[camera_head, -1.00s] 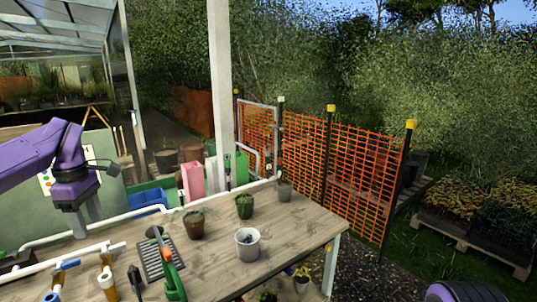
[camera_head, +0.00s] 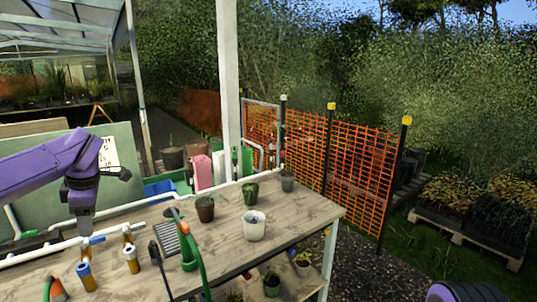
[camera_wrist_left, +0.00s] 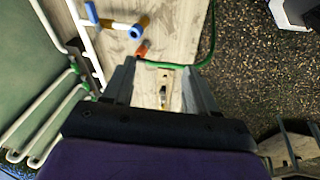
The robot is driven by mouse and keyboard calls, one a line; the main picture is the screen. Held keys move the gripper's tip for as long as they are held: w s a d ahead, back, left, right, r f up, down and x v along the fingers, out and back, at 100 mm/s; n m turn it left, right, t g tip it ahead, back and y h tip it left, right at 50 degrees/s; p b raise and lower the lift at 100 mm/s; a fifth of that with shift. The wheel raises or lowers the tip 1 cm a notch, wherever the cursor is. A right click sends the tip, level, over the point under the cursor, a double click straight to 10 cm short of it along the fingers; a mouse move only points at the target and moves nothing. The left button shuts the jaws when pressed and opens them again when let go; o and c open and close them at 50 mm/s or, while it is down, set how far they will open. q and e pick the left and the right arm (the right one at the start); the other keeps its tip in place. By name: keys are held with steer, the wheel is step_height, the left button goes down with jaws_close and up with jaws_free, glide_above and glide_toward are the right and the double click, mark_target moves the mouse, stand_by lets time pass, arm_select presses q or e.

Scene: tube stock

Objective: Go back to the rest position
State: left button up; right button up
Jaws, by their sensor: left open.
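My left gripper (camera_head: 84,228) points down over the left part of the wooden bench (camera_head: 300,222), near the white pipe rail. In the left wrist view its two fingers (camera_wrist_left: 160,78) stand apart with nothing between them; bench wood and small blurred items show beyond. My right gripper is out of view; only a purple part of my right arm shows at the bottom right corner.
On the bench are a white pot (camera_head: 254,226), several potted plants, a dark grate (camera_head: 165,238) and a green hose (camera_head: 195,262). A green panel (camera_head: 130,190) stands behind the left arm. An orange mesh fence (camera_head: 345,165) is beyond the bench, with plant pallets (camera_head: 470,225) at right.

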arm_select(q)
steer(key=s+d+f+m+t+y+b, duration=0.1)
steer(key=d+f+m+t+y, duration=0.2)
steer(key=f, duration=0.7)
steer(key=d+f+m+t+b, duration=0.1)
steer(key=d+f+m+t, duration=0.1)
steer(key=d+f, duration=0.5)
steer(key=s+d+f+m+t+y+b, duration=0.1)
steer(key=d+f+m+t+y, duration=0.15)
steer(key=f, duration=0.95)
steer(key=s+d+f+m+h+b, duration=0.1)
steer(key=s+d+f+m+h, duration=0.15)
steer(key=s+f, duration=0.4)
steer(key=s+d+f+m+h+b, duration=0.1)
steer(key=s+d+f+m+h, duration=0.15)
steer(key=s+f, duration=0.4)
steer(key=s+f+m+g+b, duration=0.1)
steer(key=s+f, duration=0.3)
steer(key=s, duration=0.6)
steer(key=s+f+m+g+b, duration=0.1)
steer(key=s+f+m+g, duration=0.3)
steer(key=s, duration=0.5)
steer(key=shift+s+d, duration=0.25)
steer(key=shift+s, duration=0.15)
